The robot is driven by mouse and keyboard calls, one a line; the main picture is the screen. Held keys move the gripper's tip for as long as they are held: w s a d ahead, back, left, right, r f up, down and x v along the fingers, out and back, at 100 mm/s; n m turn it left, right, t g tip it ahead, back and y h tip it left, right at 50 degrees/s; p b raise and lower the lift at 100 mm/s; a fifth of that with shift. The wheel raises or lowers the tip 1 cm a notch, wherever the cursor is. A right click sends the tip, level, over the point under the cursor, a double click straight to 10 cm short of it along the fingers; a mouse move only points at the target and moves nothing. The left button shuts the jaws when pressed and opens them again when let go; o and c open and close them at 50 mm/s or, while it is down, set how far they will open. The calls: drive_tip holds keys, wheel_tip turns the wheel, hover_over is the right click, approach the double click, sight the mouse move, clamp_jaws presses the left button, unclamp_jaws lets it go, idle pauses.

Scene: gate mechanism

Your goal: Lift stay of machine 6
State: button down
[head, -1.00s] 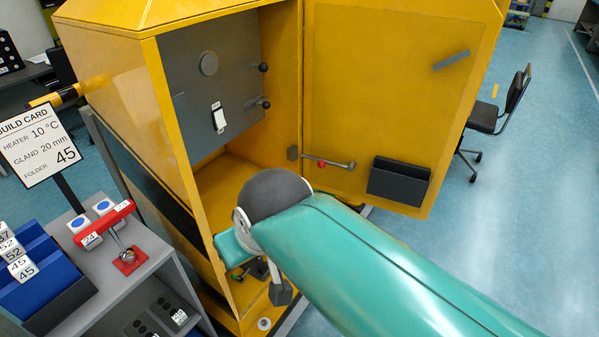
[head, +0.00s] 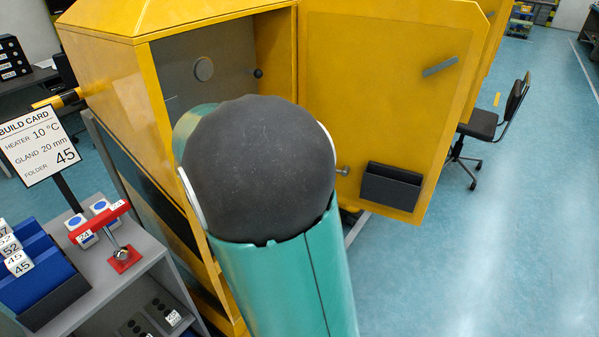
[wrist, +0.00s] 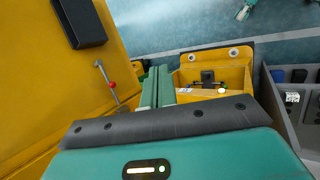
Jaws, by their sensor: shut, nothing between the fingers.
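The yellow machine (head: 130,90) stands with its door (head: 390,80) swung open to the right. The stay, a thin grey rod with a red part, is mostly hidden behind my arm in the head view; only its end (head: 343,171) shows by the door. In the wrist view the stay (wrist: 104,74) lies against the yellow door panel, its red part near its lower end. My gripper (wrist: 158,70) is shut and empty, to the right of the stay and apart from it in the picture. The head view does not show my gripper. No number is readable on the machine.
A dark pocket (head: 391,186) hangs on the door; it also shows in the wrist view (wrist: 80,22). A grey shelf (head: 150,240) with a red stand (head: 120,255) and blue folders (head: 40,270) is left. A chair (head: 490,125) stands right.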

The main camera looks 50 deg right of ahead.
drive_tip(key=w+d+f+n+g+h, duration=0.25)
drive_tip(key=d+f+h, duration=0.3)
drive_tip(key=d, duration=0.55)
drive_tip(key=w+d+f+n+g+h, duration=0.25)
drive_tip(key=d+f+h, duration=0.35)
drive_tip(key=d, duration=0.4)
drive_tip(key=w+d+f+n+t+h, duration=0.2)
drive_tip(key=f+n+t+h, duration=0.1)
drive_tip(key=f+n+t, duration=0.45)
drive_tip(key=w+d+f+n+t+h, duration=0.3)
drive_tip(key=f+n+t, duration=0.4)
drive_tip(key=f+n, duration=0.15)
drive_tip(key=w+d+r, duration=0.2)
drive_tip(key=d+r, duration=0.6)
drive_tip(key=r, duration=0.2)
drive_tip(key=shift+w, duration=0.1)
